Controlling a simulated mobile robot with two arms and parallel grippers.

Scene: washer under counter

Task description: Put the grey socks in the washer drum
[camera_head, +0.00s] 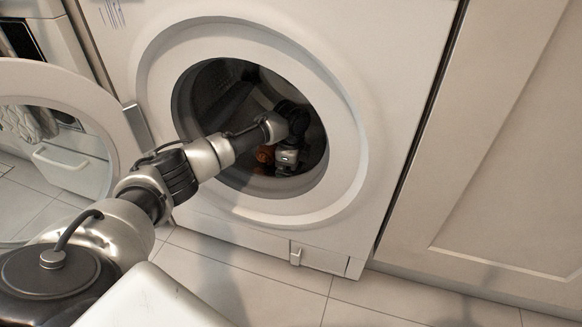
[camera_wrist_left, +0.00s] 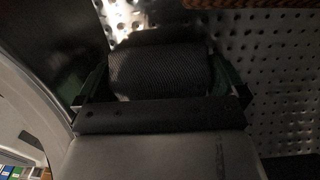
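The washer (camera_head: 400,60) has its round door open to the left, and its drum (camera_head: 225,85) is dark inside. My left arm reaches through the door opening, and my left gripper (camera_head: 287,160) is inside the drum. In the left wrist view the grey socks (camera_wrist_left: 160,70), a dark ribbed bundle, fill the space between the two fingers of my left gripper (camera_wrist_left: 162,88). The fingers touch the bundle on both sides. The perforated drum wall (camera_wrist_left: 285,75) is close behind it. In the head view I cannot make out the socks. My right gripper is not in view.
A brown-orange item (camera_head: 264,154) lies in the drum beside my left gripper. The open washer door (camera_head: 100,105) stands at the left. The door opening's pale rim (camera_head: 345,150) surrounds my forearm. A cabinet front (camera_head: 510,150) is at the right, with tiled floor below.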

